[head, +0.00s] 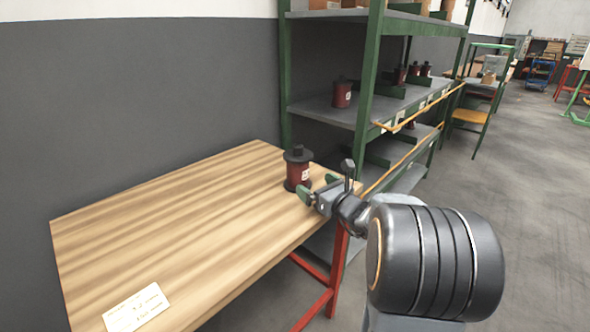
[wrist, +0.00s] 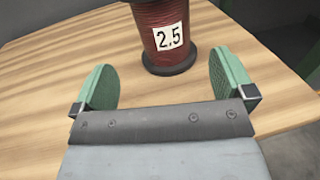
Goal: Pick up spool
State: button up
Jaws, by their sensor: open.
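A dark red spool (head: 297,172) with black ends and a white label stands upright near the right end of the wooden table (head: 180,203). In the wrist view the spool (wrist: 160,22) shows its label "2.5" and its black base; its top is cut off by the frame. My gripper (head: 318,188) is open, beside the spool at the table's right edge. In the wrist view its two green finger pads (wrist: 160,82) are spread wide, with the spool just beyond them, centred between them. Nothing is between the pads.
A white card (head: 137,308) lies at the table's near left corner. A green metal shelf rack (head: 368,85) stands behind the table, with another red spool (head: 342,94) and several more on it. The table's middle is clear.

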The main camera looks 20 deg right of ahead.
aim_at(304, 176)
jog(key=x, duration=0.3)
jog(key=shift+w+d, duration=0.1)
jog(key=shift+w, duration=0.25)
jog(key=shift+b+x, duration=0.6)
jog(key=shift+x, duration=2.4)
jog(key=c, duration=1.2)
jog(key=shift+r, duration=0.1)
jog(key=shift+r, duration=0.15)
